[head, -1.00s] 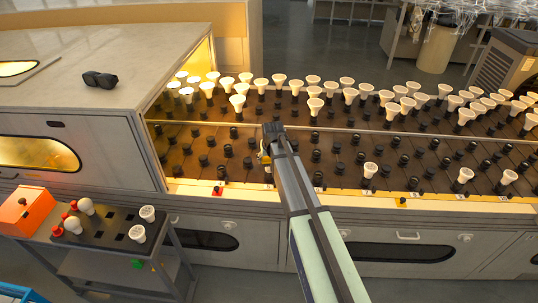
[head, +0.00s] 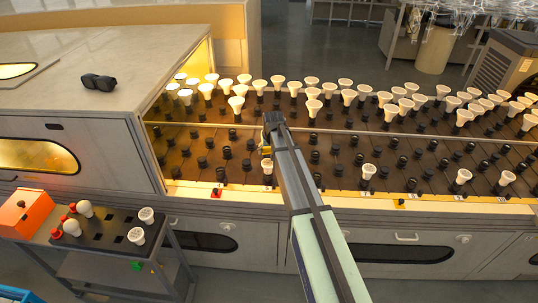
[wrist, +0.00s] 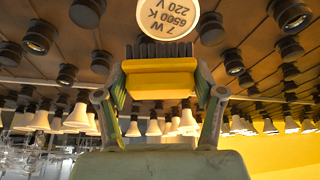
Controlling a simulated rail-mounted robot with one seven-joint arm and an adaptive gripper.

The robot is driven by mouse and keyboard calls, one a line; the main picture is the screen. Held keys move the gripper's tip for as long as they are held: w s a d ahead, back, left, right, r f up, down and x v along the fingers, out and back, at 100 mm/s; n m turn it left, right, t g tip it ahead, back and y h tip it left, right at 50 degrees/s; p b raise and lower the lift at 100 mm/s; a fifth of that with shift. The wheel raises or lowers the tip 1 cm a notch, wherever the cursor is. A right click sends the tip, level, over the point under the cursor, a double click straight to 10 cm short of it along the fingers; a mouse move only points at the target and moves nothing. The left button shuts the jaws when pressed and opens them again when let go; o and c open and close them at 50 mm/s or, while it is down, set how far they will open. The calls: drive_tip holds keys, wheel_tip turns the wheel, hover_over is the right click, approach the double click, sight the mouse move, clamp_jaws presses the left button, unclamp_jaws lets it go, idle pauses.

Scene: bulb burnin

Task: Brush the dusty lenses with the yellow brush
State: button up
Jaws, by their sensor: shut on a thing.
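My gripper (wrist: 162,90) is shut on the yellow brush (wrist: 160,80), its dark bristles (wrist: 165,50) pointing away from me. A pale round bulb lens (wrist: 170,18) printed "7 W 6500 K 220 V" is just beyond the bristles; I cannot tell whether they touch. In the head view my gripper (head: 270,138) is over the left part of the dark socket rack, and the brush is mostly hidden by my arm. White bulbs stand in the rack, including one nearer the front (head: 369,171) and several along the back (head: 313,106). Dust on the lenses cannot be made out.
Many black sockets (head: 227,152) fill the rack around my gripper. A glowing oven-like housing (head: 75,150) bounds the rack at left. A dark trolley (head: 105,243) with several bulbs and an orange box (head: 24,213) stands at front left.

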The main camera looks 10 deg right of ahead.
drive_tip(key=shift+r+p, duration=1.05)
drive_tip(key=shift+r, duration=1.95)
drive_tip(key=shift+s, duration=0.15)
